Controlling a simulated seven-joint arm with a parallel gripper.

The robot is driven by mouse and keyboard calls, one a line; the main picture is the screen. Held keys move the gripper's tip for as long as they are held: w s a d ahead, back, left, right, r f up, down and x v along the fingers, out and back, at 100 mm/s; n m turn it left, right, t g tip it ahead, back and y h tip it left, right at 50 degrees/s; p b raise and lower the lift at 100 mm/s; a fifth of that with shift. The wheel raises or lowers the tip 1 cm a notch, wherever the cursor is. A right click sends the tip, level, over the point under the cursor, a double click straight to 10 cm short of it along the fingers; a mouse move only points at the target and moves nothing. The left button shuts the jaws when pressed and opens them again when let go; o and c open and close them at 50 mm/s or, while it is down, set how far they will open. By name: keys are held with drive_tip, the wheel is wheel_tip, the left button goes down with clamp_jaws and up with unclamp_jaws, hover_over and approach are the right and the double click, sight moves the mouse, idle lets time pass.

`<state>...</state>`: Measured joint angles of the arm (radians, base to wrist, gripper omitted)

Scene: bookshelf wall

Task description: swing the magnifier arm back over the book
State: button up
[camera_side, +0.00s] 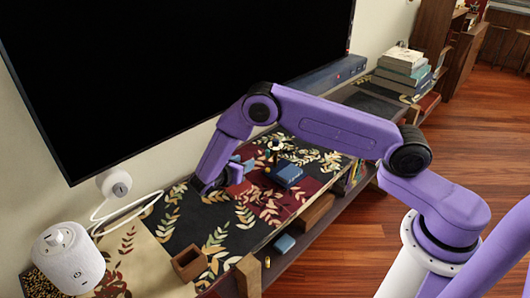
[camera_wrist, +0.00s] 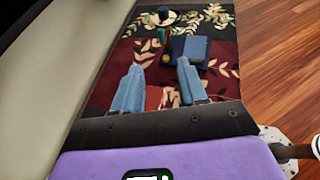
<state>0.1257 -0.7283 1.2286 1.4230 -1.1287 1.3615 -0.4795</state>
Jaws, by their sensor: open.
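A dark blue book (camera_side: 287,174) lies on the patterned runner; it also shows in the wrist view (camera_wrist: 190,50), beyond my right finger. Beside its left edge in the wrist view is a slim upright piece in green and orange (camera_wrist: 166,40); I cannot tell for sure that it is the magnifier arm. Behind it is a pale disc with a dark blue knob (camera_wrist: 163,14). My gripper (camera_wrist: 160,65) is open, its two light blue fingers apart with nothing held between them. In the side view my gripper (camera_side: 241,164) is low over the runner, left of the book. No lens is clearly visible.
A red block (camera_side: 240,188) lies under my gripper. A large black screen (camera_side: 180,70) stands behind. Stacked books (camera_side: 402,65) are far right.

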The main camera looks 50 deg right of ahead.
sight(267, 151)
drive_tip(key=x, duration=1.7)
drive_tip(key=shift+f, duration=0.1)
clamp_jaws()
